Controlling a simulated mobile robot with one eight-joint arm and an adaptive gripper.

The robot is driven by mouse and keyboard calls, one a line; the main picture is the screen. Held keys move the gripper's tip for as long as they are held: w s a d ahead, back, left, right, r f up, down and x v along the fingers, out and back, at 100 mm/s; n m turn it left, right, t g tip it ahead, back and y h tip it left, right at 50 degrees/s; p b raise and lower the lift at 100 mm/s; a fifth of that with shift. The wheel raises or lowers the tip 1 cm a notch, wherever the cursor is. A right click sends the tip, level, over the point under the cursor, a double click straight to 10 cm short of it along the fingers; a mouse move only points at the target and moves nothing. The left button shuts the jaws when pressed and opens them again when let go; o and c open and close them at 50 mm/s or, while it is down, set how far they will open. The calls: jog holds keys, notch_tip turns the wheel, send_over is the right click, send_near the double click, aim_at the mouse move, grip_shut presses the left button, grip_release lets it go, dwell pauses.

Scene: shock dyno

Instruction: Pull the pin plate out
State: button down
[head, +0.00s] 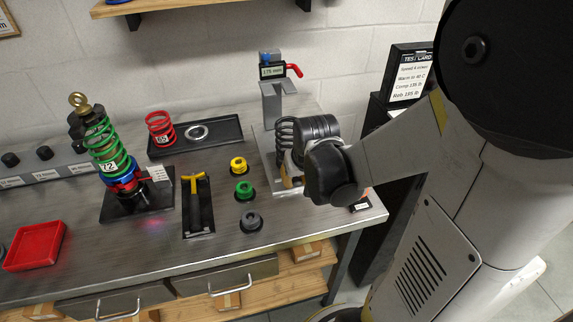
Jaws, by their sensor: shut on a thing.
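My gripper (291,181) is low at the test stand at the back right of the bench, in front of a black coil spring (284,135). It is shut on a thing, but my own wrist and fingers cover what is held. I cannot make out the pin plate as a separate part. The stand's pale base plate (263,150) shows to the left of the fingers. The stand's grey post (272,103) rises behind, with a small readout (271,72) and a red lever (294,70) at its top.
A shock with a green spring (105,147) stands left. A yellow T-handled tool (194,181) and yellow, green and grey collars (244,190) lie left of my gripper. A red tray (36,246) is front left.

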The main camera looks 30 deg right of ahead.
jog(key=c, duration=1.2)
grip_release()
jog(key=shift+o, duration=0.2)
jog(key=v, duration=1.2)
